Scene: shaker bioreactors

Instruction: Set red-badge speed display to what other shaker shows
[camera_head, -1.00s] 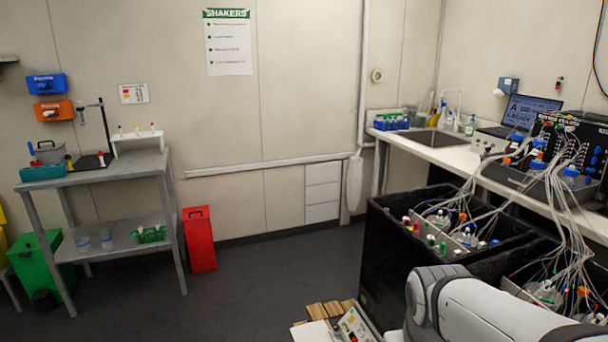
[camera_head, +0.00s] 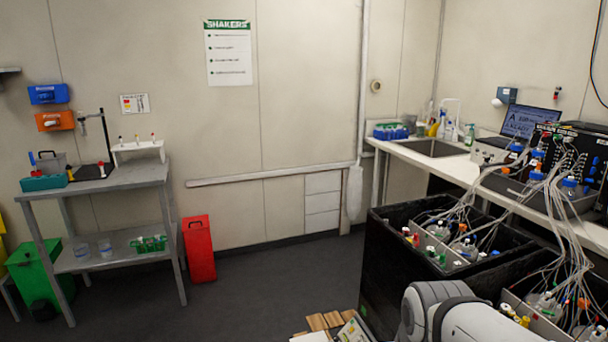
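Two black shaker boxes stand at the right. The farther shaker (camera_head: 385,262) holds several tubed bottles with coloured caps. The nearer shaker (camera_head: 520,268) is partly hidden behind my white arm. A small panel with coloured buttons (camera_head: 352,331) shows at the bottom edge, cut off by the frame. I cannot read any speed display, and no red badge can be made out. My gripper is out of view; only a link of my arm shows at the bottom right.
A white bench (camera_head: 457,168) with a sink, a laptop (camera_head: 527,122) and black control units (camera_head: 575,148) runs along the right. A grey table (camera_head: 112,181) stands at the left, with a red bin (camera_head: 198,250) beside it. The dark floor between is clear.

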